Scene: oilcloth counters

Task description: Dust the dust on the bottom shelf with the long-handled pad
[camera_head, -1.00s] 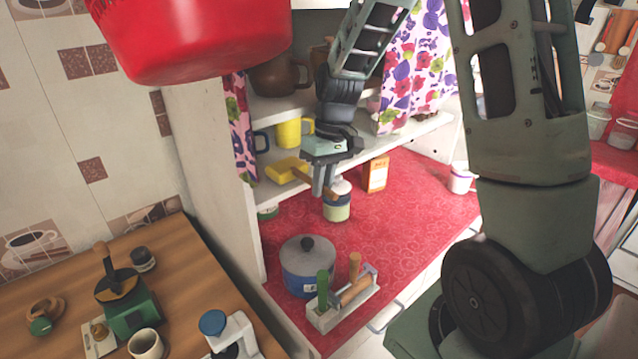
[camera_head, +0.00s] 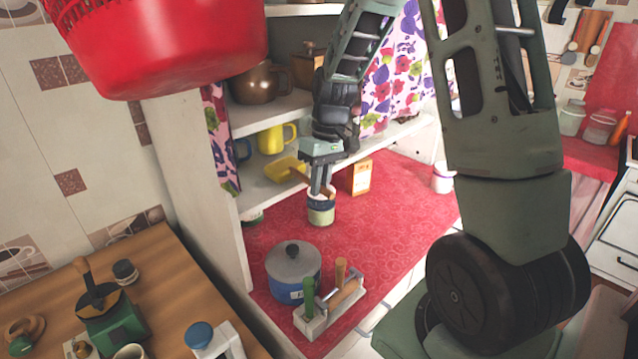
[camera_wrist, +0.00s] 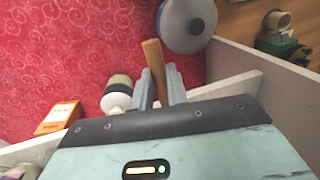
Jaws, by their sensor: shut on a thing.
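My gripper (camera_head: 322,186) is shut on the wooden handle of the long-handled pad; the handle (camera_wrist: 153,65) sticks out between the fingers in the wrist view. The pad's yellow head (camera_head: 284,168) points left, at the front of the lower white shelf (camera_head: 256,200). I cannot tell whether it touches the board. A yellow mug (camera_head: 276,139) stands on that shelf behind the pad. I cannot make out any dust; the pad and the floral curtain hide part of the shelf.
On the red counter (camera_head: 400,200) below are a jar (camera_head: 321,212), an orange box (camera_head: 360,178), a lidded pot (camera_head: 292,268) and a tool holder (camera_head: 318,322). A brown pot (camera_head: 258,84) is on the shelf above. A red basket (camera_head: 165,45) hangs at upper left.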

